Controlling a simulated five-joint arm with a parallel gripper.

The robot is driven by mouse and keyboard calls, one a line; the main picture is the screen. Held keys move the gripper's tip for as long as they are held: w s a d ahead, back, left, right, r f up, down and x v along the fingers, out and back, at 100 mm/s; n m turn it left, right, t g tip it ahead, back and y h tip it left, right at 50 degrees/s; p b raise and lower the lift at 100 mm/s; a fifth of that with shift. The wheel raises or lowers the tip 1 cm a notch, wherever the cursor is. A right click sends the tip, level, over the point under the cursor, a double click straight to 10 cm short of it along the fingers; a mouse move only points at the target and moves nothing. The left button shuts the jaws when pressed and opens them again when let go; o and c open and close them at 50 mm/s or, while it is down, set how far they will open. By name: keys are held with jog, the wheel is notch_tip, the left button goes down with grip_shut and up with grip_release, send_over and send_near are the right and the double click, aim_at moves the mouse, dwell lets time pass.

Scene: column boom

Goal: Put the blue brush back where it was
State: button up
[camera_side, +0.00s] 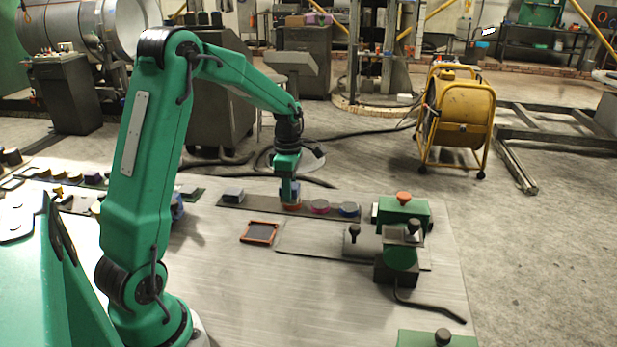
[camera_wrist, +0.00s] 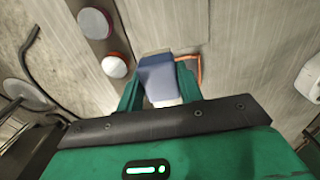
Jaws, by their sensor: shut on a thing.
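My gripper (camera_side: 290,192) is low over the dark strip (camera_side: 262,204) on the table, near its middle. In the wrist view my gripper (camera_wrist: 158,88) has its green fingers on both sides of the blue brush (camera_wrist: 158,76), shut on it. The brush looks like a blue block with a pale end; its lower part is hidden. In the side view a little blue shows between the fingers, just above an orange round piece (camera_side: 291,207). I cannot tell whether the brush touches anything below.
An orange-rimmed tray (camera_side: 246,240) lies in front. A green fixture (camera_side: 403,212) with knobs stands to the right. The front table is mostly clear.

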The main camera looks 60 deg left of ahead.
jog(key=shift+w+a+r, duration=0.15)
jog(key=shift+a+r, duration=0.15)
jog(key=shift+a, duration=0.4)
jog(key=shift+w+a+r, duration=0.2)
jog(key=shift+a+r, duration=0.15)
jog(key=shift+a, duration=0.4)
jog(key=shift+w+a+r, duration=0.15)
jog(key=shift+a+r, duration=0.15)
jog(key=shift+a, duration=0.4)
jog(key=shift+a+f, duration=0.1)
jog(key=a+f, duration=0.2)
jog(key=a, duration=0.1)
jog(key=s+a+f, duration=0.1)
jog(key=a+f, duration=0.1)
jog(key=a, duration=0.2)
jog(key=s+a+f, duration=0.1)
jog(key=a+f, duration=0.1)
jog(key=a, duration=0.2)
jog(key=shift+s+a+f, duration=0.1)
jog(key=shift+a+f, duration=0.05)
jog(key=shift+f, duration=0.25)
jog(key=shift+f, duration=0.1)
jog(key=shift+f, duration=1.9)
jog(key=shift+f, duration=0.15)
jog(key=o, duration=0.9)
jog(key=shift+o, duration=0.3)
